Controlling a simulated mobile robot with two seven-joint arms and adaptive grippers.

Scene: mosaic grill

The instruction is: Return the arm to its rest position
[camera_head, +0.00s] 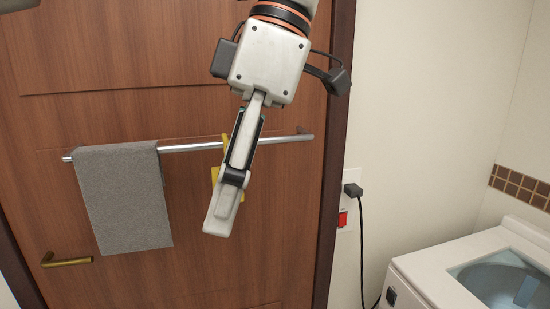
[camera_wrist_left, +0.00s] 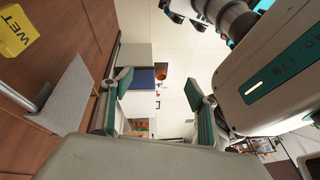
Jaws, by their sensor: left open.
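My left gripper (camera_head: 222,212) hangs down in front of the wooden door, seen nearly edge-on in the head view. In the left wrist view its two teal-padded fingers stand apart, and the gap between them (camera_wrist_left: 158,98) is empty. Its arm comes down from the top of the head view. The gripper overlaps the towel bar (camera_head: 290,139) and a yellow sign (camera_head: 214,176) in the picture; I cannot tell how far in front of them it is. My right gripper is not in view.
A grey towel (camera_head: 125,200) hangs on the bar of the door (camera_head: 100,50), with a brass handle (camera_head: 68,261) below left. A yellow sign reading "WET" (camera_wrist_left: 17,38) shows in the wrist view. A white appliance (camera_head: 440,270) stands at right, a plugged cord (camera_head: 361,240) beside it.

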